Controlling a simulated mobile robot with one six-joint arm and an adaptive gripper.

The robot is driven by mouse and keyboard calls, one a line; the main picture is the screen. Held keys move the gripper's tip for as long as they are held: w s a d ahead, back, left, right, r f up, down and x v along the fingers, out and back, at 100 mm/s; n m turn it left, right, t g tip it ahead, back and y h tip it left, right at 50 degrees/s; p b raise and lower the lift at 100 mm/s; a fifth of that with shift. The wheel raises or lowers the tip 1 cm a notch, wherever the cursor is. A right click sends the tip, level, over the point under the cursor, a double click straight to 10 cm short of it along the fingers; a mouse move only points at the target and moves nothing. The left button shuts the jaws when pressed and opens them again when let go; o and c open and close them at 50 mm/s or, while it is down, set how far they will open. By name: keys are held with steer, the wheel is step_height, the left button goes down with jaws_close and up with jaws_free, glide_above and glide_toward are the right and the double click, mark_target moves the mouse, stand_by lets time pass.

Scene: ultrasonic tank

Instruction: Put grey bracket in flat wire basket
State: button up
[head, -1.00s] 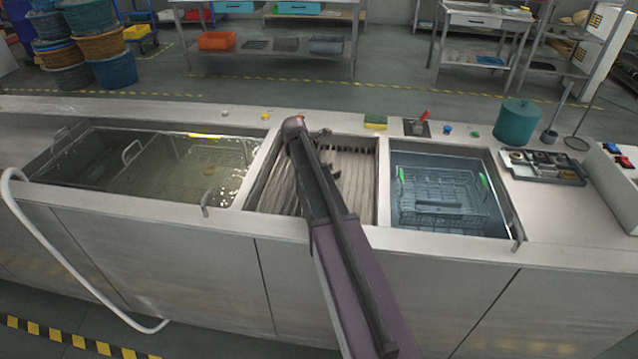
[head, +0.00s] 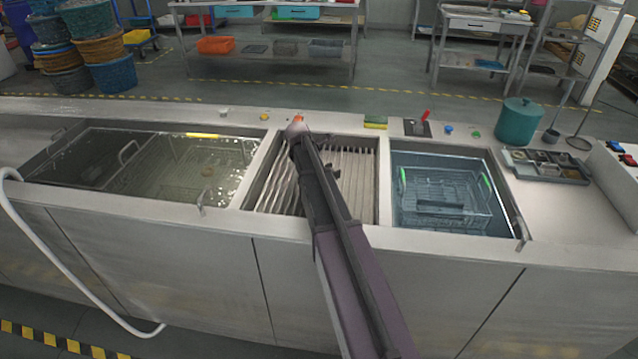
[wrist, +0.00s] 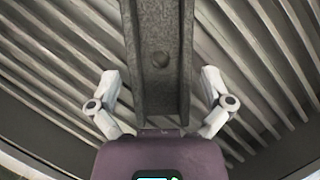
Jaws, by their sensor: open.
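My gripper (wrist: 161,78) is open, with one finger on each side of the bracket and gaps between. The bracket's near end is close to my palm. In the head view my arm hides the gripper and bracket. A wire basket with green handles (head: 442,187) sits in the right tank. More wire baskets, one of them here (head: 215,160), sit in the left tank. I cannot tell which is the flat one.
The ridged bay (head: 355,180) lies between the two tanks, with raised metal rims around it. A teal pot (head: 518,122) and a tray of small parts (head: 548,168) stand on the right counter. A white hose (head: 50,255) hangs at the front left.

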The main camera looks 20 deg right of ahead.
steer(key=shift+b+x, duration=0.7)
steer(key=shift+x, duration=0.4)
steer(key=c, duration=1.1)
steer(key=shift+r, duration=0.2)
step_height(320, 180, up, 10)
steer(key=p, duration=1)
steer(key=shift+f, duration=0.15)
